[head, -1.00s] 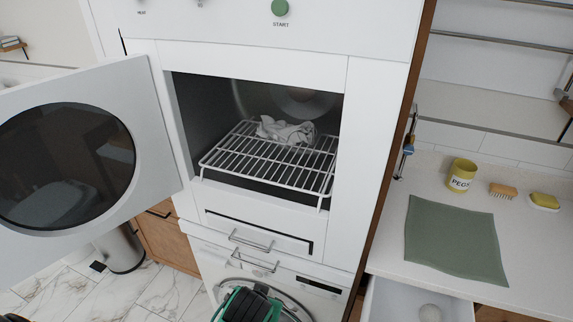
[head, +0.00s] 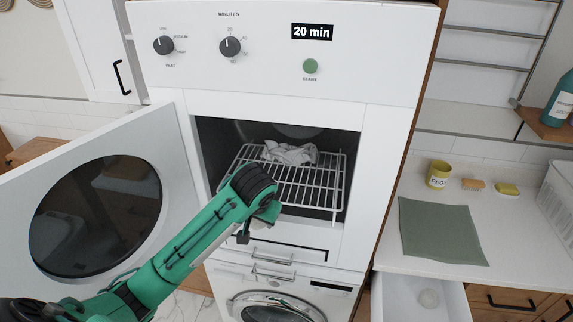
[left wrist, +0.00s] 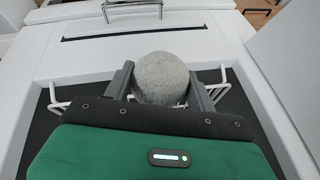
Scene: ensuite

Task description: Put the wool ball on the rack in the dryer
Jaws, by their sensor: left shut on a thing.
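My left gripper (head: 256,224) is at the front of the open dryer, by the front edge of the wire rack (head: 318,190). In the left wrist view its two dark fingers (left wrist: 163,84) are shut on a grey wool ball (left wrist: 166,73). The arm hides the ball in the head view. White rack wires (left wrist: 218,84) show on both sides of the ball. A crumpled white cloth (head: 290,153) lies on the back of the rack. The dryer (head: 385,140) has its door (head: 165,135) swung open to the left. My right gripper is not in view.
A pale ball (head: 428,298) lies in an open drawer (head: 398,290) at lower right. The counter holds a green mat (head: 440,232), a yellow peg pot (head: 439,174), a brush (head: 473,184) and a sponge (head: 507,190). The rack's front right part is bare.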

